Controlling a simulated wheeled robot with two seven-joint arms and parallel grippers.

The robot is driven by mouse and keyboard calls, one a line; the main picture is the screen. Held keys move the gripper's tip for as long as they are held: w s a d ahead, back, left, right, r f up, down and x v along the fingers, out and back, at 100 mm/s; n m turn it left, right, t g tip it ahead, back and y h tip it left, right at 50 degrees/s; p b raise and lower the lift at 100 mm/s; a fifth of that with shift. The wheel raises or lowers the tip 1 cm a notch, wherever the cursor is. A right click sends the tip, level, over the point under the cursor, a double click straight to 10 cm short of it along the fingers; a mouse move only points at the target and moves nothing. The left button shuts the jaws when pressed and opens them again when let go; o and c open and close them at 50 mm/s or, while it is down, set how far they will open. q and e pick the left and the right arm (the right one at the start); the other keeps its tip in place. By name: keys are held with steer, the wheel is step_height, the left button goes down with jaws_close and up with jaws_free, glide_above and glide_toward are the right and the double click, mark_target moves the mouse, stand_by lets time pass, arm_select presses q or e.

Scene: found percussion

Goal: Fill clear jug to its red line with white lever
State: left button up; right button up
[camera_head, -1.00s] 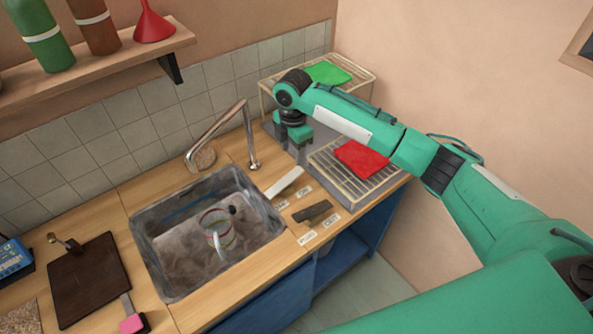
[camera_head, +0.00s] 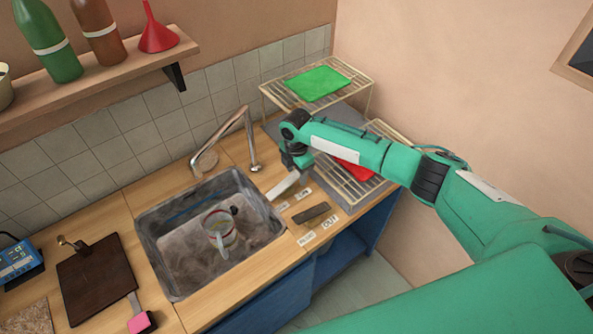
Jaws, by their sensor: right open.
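The clear jug (camera_head: 221,231) stands in the sink (camera_head: 165,271), with a reddish band near its top and a pale handle toward the front. The bent metal tap (camera_head: 226,126) stands behind the sink, its spout end left of the jug. The white lever (camera_head: 283,185) lies on the counter right of the sink. A dark lever (camera_head: 312,212) is in front of it, with small labels beside both. My right gripper (camera_head: 297,168) is open just behind the white lever's far end; whether they touch is unclear. My left gripper is not in view.
A wire rack (camera_head: 361,191) with a red cloth (camera_head: 352,171) stands to the right, partly behind my arm. A green cloth (camera_head: 317,83) lies on a raised rack behind. A dark board (camera_head: 92,280) and a pink-ended tool (camera_head: 140,322) lie left of the sink.

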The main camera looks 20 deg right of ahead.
steer(key=shift+f, duration=0.6)
steer(key=c, duration=1)
steer(key=y+b, duration=0.1)
steer(key=f+y+b, duration=0.1)
steer(key=b, duration=0.1)
steer(key=shift+w+d+f+g, duration=0.1)
steer(key=shift+d+f+g, duration=0.15)
steer(key=shift+g, duration=0.15)
steer(key=shift+y+b, duration=0.5)
steer(key=shift+y, duration=0.1)
steer(key=shift+r, duration=0.1)
steer(key=o, duration=1)
